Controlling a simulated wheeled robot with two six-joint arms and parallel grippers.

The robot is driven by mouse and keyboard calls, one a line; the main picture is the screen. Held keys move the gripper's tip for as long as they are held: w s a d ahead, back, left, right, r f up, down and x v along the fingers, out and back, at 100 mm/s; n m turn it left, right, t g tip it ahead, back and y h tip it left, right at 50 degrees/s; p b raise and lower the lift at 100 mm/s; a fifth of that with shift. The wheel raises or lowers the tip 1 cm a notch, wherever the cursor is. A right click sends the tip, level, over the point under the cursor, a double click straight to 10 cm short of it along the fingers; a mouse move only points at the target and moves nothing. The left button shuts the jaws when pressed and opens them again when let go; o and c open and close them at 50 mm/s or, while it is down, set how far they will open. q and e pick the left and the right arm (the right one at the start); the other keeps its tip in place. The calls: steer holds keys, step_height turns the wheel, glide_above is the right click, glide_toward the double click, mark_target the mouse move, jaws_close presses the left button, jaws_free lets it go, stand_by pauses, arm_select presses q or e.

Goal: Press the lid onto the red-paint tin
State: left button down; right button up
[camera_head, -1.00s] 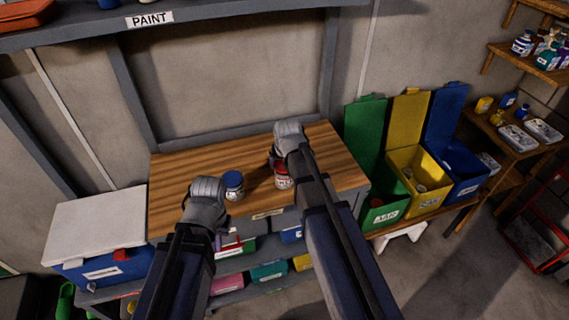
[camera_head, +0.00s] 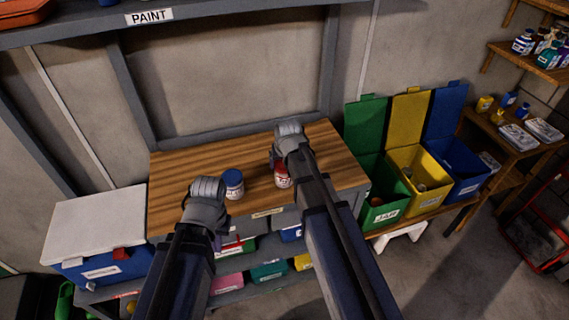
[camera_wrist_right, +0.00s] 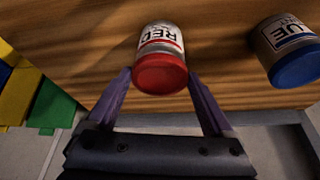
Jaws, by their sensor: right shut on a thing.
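The red-paint tin (camera_wrist_right: 160,38) has a white label reading RED and stands on the wooden bench top. Its red lid (camera_wrist_right: 160,75) sits on its end nearest the right wrist camera; whether it is fully seated cannot be told. My right gripper (camera_wrist_right: 159,80) is shut on the lid, with a purple finger on either side. In the head view, the red tin (camera_head: 283,180) shows partly behind my right arm. My left gripper (camera_head: 217,241) is mostly hidden below its wrist, in front of the bench and left of the blue-paint tin (camera_head: 233,190).
The blue-paint tin with its blue lid also shows in the right wrist view (camera_wrist_right: 283,45). Green (camera_head: 384,210), yellow (camera_head: 420,185) and blue (camera_head: 462,172) bins stand right of the bench. A white-lidded box (camera_head: 98,225) is at the left. The bench's left part is clear.

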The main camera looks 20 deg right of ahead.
steer(key=shift+f, duration=0.1)
steer(key=o, duration=1)
steer(key=shift+s, duration=0.1)
steer(key=shift+o, duration=0.2)
steer(key=shift+r+p, duration=0.45)
steer(key=shift+p, duration=0.05)
steer(key=shift+r+p, duration=3.1)
jaws_close()
